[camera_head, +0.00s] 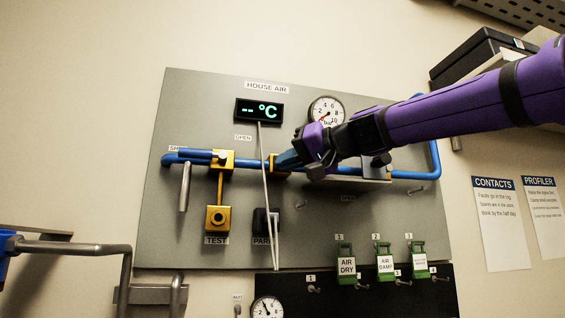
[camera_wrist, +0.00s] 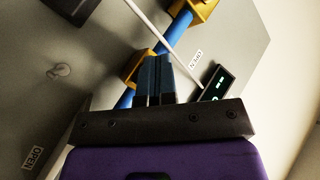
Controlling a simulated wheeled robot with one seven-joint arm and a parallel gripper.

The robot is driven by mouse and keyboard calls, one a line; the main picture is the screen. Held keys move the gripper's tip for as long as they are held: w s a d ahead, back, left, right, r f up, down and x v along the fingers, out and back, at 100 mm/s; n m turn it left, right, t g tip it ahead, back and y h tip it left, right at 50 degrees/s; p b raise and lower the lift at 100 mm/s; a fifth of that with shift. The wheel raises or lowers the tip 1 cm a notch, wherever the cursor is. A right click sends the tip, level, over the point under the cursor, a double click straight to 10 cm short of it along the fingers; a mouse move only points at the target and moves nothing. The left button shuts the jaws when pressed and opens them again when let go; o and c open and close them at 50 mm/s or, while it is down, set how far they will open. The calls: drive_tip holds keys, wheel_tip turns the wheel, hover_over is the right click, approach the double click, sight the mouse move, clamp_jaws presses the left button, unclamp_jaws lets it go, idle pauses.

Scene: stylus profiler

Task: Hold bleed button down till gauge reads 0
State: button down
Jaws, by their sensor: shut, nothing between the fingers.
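The round white gauge (camera_head: 327,110) marked in bar is at the upper middle of the grey panel. Its red needle points to the lower left, at the low end; the exact reading is too small to tell. No button is clearly labelled bleed. A yellow block with a round dark-centred knob or button (camera_head: 217,218) sits above the TEST label. My gripper (camera_head: 283,160) is shut and empty, its blue fingertips beside a yellow fitting (camera_head: 272,163) on the blue pipe. In the wrist view the fingers (camera_wrist: 153,62) partly cover this fitting (camera_wrist: 134,68); contact cannot be told.
A thin pale rod or cable (camera_head: 264,190) runs down from the display (camera_head: 259,110) near my fingers. Another yellow block (camera_head: 222,160) is on the pipe to the left. A black fitting (camera_head: 262,222) and green tags (camera_head: 346,262) are lower. A second gauge (camera_head: 268,309) is at the bottom.

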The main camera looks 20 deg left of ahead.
drive_tip(key=shift+s+d, duration=0.45)
drive_tip(key=shift+s, duration=0.25)
drive_tip(key=shift+s+d, duration=0.45)
drive_tip(key=shift+s, duration=0.25)
drive_tip(key=shift+s+d, duration=0.4)
drive_tip(key=shift+s, duration=0.35)
drive_tip(key=shift+s+d, duration=0.45)
drive_tip(key=shift+s, duration=0.25)
drive_tip(key=s+d+f+m+t+h, duration=0.2)
drive_tip(key=d+f+h, duration=0.3)
drive_tip(key=d+f, duration=0.7)
drive_tip(key=s+d+f+m+t+h, duration=0.1)
drive_tip(key=s+d+f+m+h, duration=0.3)
drive_tip(key=d+f, duration=0.8)
drive_tip(key=s+d+f+m+h, duration=0.1)
drive_tip(key=s+d+f+h, duration=0.2)
drive_tip(key=s+d+f, duration=0.2)
drive_tip(key=s+d+f+m+g+h, duration=0.1)
drive_tip(key=s+d+f+h, duration=0.3)
drive_tip(key=d+f, duration=0.7)
drive_tip(key=s+d, duration=0.2)
drive_tip(key=d, duration=0.1)
